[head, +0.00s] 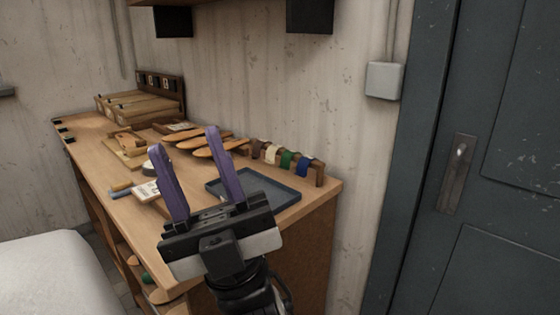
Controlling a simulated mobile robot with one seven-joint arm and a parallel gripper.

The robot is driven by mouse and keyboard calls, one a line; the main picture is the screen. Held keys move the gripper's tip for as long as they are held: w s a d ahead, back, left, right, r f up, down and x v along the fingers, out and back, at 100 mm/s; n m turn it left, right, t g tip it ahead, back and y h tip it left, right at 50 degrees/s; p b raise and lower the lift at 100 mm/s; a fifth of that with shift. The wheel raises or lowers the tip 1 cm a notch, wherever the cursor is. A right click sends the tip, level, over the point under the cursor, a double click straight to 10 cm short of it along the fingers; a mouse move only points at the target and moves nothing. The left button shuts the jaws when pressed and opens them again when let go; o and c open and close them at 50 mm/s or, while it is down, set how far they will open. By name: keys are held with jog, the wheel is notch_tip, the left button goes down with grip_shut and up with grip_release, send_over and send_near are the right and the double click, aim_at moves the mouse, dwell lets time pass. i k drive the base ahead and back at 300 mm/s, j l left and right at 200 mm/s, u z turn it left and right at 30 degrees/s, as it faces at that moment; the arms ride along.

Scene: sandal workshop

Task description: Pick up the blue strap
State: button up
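The blue strap (303,166) hangs on a small wooden rack (319,178) at the right end of the workbench, near the wall. It is the rightmost of a row of straps, beside a green strap (286,159). My gripper (187,148) has two purple fingers, spread wide apart with nothing between them. It is in front of the bench in the picture, to the left of the blue strap and apart from it.
A dark blue-grey tray (284,197) lies on the bench (100,150) below the rack, partly hidden by my gripper. Cream (271,154) and brown straps hang left of the green one. Wooden soles (222,147) lie nearby. A dark door (480,180) stands right of the bench.

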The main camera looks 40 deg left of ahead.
aim_at(303, 162)
jog(key=i+l+u, duration=0.15)
jog(key=u, duration=0.2)
jog(key=i+l+u, duration=0.1)
jog(key=u, duration=0.25)
jog(key=i+l+u, duration=0.1)
jog(key=l+u, duration=0.25)
jog(key=i+l+u, duration=0.15)
jog(key=l+u, duration=0.2)
jog(key=i+l+u, duration=0.1)
jog(key=l+u, duration=0.25)
jog(key=l, duration=0.15)
jog(key=i+l, duration=0.1)
jog(key=i, duration=0.45)
jog(key=j+u, duration=0.05)
